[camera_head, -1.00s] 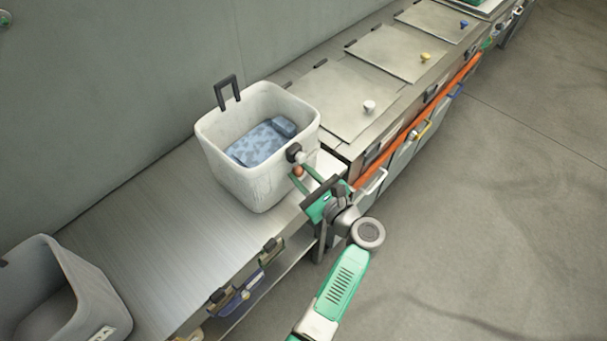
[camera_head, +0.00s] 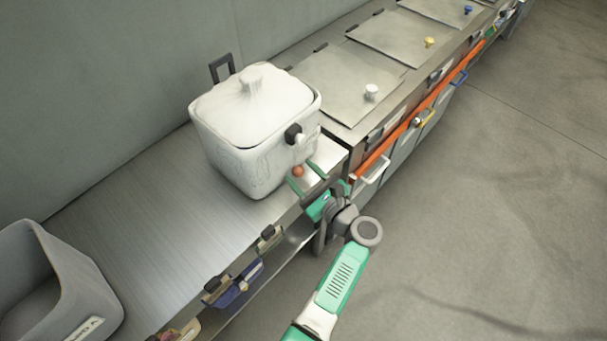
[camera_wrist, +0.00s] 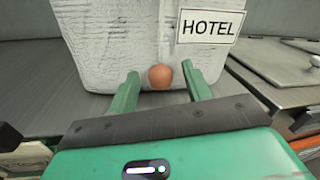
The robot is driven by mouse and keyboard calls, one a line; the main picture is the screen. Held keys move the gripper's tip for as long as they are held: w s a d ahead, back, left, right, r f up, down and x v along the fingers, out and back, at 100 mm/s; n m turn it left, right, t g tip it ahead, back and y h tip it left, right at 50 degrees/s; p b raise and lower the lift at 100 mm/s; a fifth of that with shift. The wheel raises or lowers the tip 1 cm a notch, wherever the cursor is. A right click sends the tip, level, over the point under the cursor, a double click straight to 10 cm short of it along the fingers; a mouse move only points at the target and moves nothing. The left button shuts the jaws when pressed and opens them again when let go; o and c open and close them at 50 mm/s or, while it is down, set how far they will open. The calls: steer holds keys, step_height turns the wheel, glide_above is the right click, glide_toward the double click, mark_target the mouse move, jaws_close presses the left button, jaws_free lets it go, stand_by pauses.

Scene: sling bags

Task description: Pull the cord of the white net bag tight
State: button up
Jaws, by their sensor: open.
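The white net bag (camera_head: 255,110) stands on the steel counter. The cord itself cannot be made out. My gripper (camera_head: 303,175) is open, with one finger on each side of the bead and a visible gap to it. In the wrist view the fingers (camera_wrist: 160,85) point at the bag's wall, below a HOTEL label (camera_wrist: 211,26).
A grey bin (camera_head: 85,295) stands at the lower left of the counter (camera_head: 160,220). Lidded compartments with knobs (camera_head: 371,92) run along the right. A black bracket (camera_head: 222,67) stands behind the bag, and an orange rail (camera_head: 400,135) runs along the front edge.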

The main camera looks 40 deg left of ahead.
steer(key=s+d+p, duration=0.1)
steer(key=d, duration=0.6)
steer(key=shift+d+p, duration=0.3)
steer(key=shift+d, duration=0.1)
